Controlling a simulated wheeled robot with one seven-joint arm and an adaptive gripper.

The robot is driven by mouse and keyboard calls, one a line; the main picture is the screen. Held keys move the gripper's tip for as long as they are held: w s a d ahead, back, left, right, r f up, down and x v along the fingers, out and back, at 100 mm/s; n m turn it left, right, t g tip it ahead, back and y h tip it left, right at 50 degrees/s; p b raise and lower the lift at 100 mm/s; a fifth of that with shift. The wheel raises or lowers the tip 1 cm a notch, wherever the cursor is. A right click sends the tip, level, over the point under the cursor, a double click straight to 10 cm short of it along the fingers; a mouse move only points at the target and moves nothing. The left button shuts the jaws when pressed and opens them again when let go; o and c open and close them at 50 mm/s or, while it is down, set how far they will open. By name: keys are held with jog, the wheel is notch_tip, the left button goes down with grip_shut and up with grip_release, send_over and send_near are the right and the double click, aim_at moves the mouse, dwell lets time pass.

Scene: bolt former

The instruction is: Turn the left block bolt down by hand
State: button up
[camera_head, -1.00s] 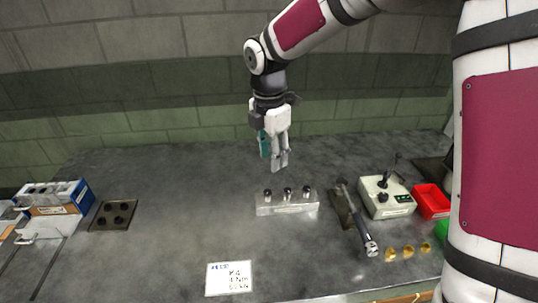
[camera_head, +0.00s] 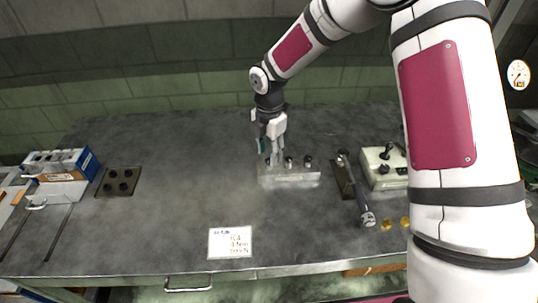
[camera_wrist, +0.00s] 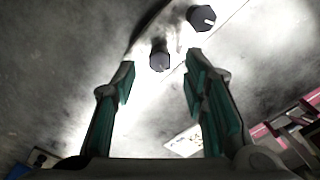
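The metal block (camera_head: 296,179) stands on the bench with dark bolts standing in its top. The middle bolt (camera_head: 289,162) and right bolt (camera_head: 307,162) show in the head view; the left one is mostly hidden by my gripper (camera_head: 273,160). My gripper points down over the block's left end. In the wrist view my green-padded fingers (camera_wrist: 160,68) are spread apart and hold nothing. A hex-headed bolt (camera_wrist: 160,58), seemingly the left one, lies between the fingertips, with gaps to both sides. Another bolt (camera_wrist: 201,18) is beyond it. Exact height over the bolt is unclear.
A torque wrench (camera_head: 356,190) lies right of the block, with a grey control box (camera_head: 381,168) beyond it. A written card (camera_head: 230,243) lies in front. A dark plate with holes (camera_head: 119,182) and a blue-white case (camera_head: 60,165) are at left. Bench between is clear.

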jog(key=shift+f, duration=1.1)
grip_shut()
jog(key=shift+m, duration=0.4)
